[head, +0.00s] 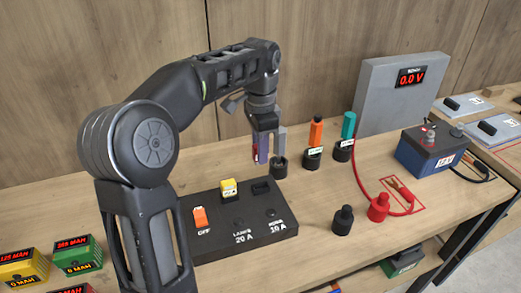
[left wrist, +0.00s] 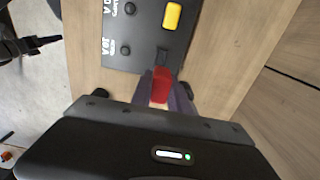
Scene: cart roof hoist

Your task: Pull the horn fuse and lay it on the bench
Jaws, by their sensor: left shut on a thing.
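My left gripper (head: 268,158) is shut on a red fuse (left wrist: 160,86), held between its fingers in the left wrist view. In the head view only a sliver of red shows at the fingers. The gripper is above and behind the black fuse panel (head: 205,245), near its far right edge. The panel has an empty slot (head: 261,187) above the horn label; it also shows in the left wrist view (left wrist: 162,55). A yellow fuse (head: 228,188) sits in the other slot. The wooden bench (head: 315,215) lies under everything.
An orange switch (head: 200,218) on the panel is labelled OFF. Behind stand a dark holder (head: 280,167) and orange (head: 316,132) and teal (head: 348,126) tools in holders. Black (head: 343,218) and red (head: 378,208) caps stand right of the panel. Bare bench lies between.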

